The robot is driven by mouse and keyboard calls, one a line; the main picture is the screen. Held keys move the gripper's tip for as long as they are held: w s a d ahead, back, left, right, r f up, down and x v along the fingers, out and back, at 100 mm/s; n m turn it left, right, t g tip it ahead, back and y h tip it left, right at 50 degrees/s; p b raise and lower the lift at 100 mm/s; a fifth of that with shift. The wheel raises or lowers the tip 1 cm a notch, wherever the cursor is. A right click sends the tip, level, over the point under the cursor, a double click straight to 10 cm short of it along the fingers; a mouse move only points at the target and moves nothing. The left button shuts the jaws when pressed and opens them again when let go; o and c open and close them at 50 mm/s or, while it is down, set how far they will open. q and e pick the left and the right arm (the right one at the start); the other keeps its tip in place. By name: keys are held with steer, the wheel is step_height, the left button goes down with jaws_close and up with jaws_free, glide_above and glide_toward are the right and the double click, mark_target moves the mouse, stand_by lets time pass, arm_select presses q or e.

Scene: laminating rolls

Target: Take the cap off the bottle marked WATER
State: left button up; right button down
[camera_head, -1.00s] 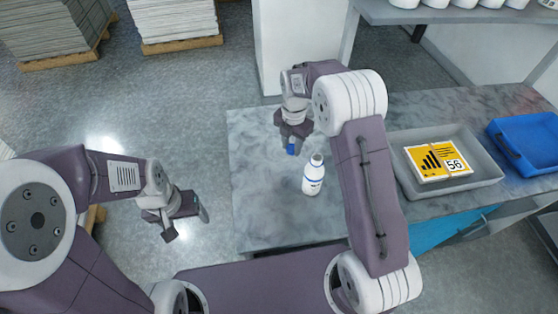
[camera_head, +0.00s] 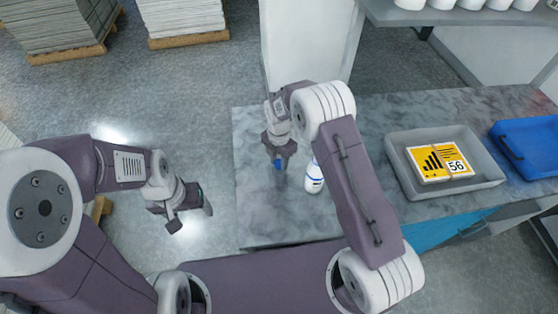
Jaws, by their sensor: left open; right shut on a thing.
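The white bottle (camera_head: 314,180) with blue bands stands upright on the grey table, partly hidden by my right arm. Its marking is too small to read. My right gripper (camera_head: 278,161) is shut on a small blue cap (camera_head: 278,164), above the table to the left of the bottle and apart from it. My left gripper (camera_head: 191,212) is open and empty, left of the table's edge over the floor.
A grey tray (camera_head: 399,172) holding a yellow and white pack marked 56 (camera_head: 440,162) lies right of my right arm. A blue tray (camera_head: 517,158) is further right. The table's left part (camera_head: 265,215) is clear.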

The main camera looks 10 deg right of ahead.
mark_target(279, 163)
steer(key=c, duration=1)
jaws_free()
steer(key=shift+f, duration=0.1)
step_height(279, 163, up, 12)
steer(key=shift+r+b, duration=0.2)
steer(key=shift+b, duration=0.5)
